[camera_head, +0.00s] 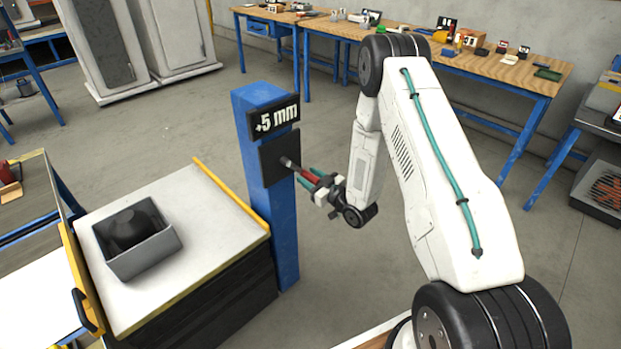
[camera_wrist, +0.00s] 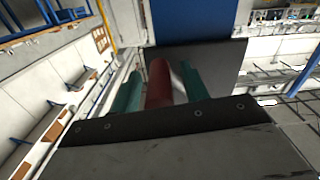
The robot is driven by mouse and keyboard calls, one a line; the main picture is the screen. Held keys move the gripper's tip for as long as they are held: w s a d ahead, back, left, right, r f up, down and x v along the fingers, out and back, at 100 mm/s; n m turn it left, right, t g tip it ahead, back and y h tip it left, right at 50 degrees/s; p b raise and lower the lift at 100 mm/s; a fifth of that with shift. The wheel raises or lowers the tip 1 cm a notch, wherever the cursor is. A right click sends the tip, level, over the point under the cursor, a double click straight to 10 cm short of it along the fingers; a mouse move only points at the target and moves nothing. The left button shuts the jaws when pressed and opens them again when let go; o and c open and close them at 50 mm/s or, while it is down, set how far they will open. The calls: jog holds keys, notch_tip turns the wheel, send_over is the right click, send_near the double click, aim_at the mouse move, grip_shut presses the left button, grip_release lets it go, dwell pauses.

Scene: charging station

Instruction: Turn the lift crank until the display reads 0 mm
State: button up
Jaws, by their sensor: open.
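The lift display (camera_head: 273,118) on the blue post (camera_head: 286,230) reads +5 mm. Below it is a dark plate (camera_head: 271,160), which also shows in the wrist view (camera_wrist: 225,62). The lift crank (camera_head: 289,162) sticks out from this plate and has a red handle (camera_wrist: 158,84). My gripper (camera_head: 309,175) is at the handle, with its teal fingers pointing toward the post. In the wrist view my gripper (camera_wrist: 160,88) is open, with the red handle between its two fingers. Part of the crank is hidden by the handle and fingers.
A platform (camera_head: 178,200) with a yellow edge stands left of the post and carries a grey open bin (camera_head: 143,252) with a dark object inside. A long workbench (camera_head: 500,68) with small items runs along the back wall. Open floor lies behind the post.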

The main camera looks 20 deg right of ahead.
grip_shut()
jog(key=shift+s+a+f+m, duration=0.2)
jog(key=shift+a+f+m, duration=0.3)
jog(key=shift+m, duration=0.3)
jog(key=shift+s+a+f+m, duration=0.25)
jog(key=shift+a+m, duration=0.15)
jog(key=shift+a, duration=0.1)
grip_release()
